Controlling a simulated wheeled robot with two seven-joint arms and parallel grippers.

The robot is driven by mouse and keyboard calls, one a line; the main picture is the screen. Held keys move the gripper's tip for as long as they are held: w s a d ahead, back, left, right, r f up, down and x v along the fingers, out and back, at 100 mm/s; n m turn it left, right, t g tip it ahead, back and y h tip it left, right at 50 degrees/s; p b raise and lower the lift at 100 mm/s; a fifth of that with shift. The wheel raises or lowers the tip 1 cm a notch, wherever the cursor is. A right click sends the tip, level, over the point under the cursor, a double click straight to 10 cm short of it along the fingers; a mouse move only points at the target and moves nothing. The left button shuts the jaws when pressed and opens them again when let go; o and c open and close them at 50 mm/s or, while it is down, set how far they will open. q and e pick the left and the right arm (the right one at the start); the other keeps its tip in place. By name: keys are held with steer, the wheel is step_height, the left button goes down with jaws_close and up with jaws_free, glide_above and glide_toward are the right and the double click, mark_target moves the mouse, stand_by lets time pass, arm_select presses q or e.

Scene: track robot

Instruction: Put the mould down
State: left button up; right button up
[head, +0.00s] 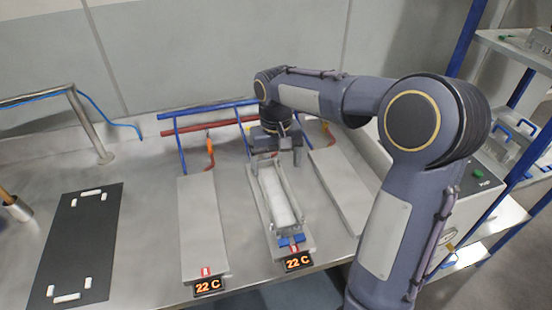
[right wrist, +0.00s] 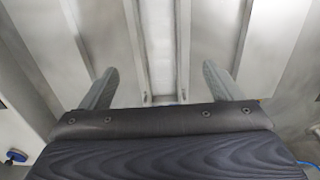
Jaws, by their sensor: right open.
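The mould (head: 281,207) is a long, narrow metal trough with a pale inside and a blue part at its near end. It lies lengthwise on the middle grey plate (head: 306,250), which has a "22 C" display at its front. My right gripper (head: 277,158) is at the far end of the mould, pointing down. In the right wrist view its two fingers (right wrist: 158,86) are spread wide, one on each side of the pale strip of the mould (right wrist: 158,45), with gaps between. My left gripper is not in view.
An empty grey plate (head: 199,225) with a "22 C" display (head: 208,287) lies to the left, and another plate (head: 345,185) to the right. A black mat with white corner marks (head: 78,245) lies at far left. Blue and red pipes (head: 205,118) run behind. Shelves stand at right.

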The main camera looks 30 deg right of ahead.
steer(key=s+a+t+y, duration=0.2)
steer(key=s+a, duration=0.1)
steer(key=s, duration=0.8)
steer(key=s+a+n+t+y, duration=0.1)
steer(key=s+a+t, duration=0.2)
steer(key=s, duration=0.8)
steer(key=shift+a+t+y, duration=0.3)
steer(key=shift+a+y, duration=0.1)
steer(key=shift+a, duration=0.25)
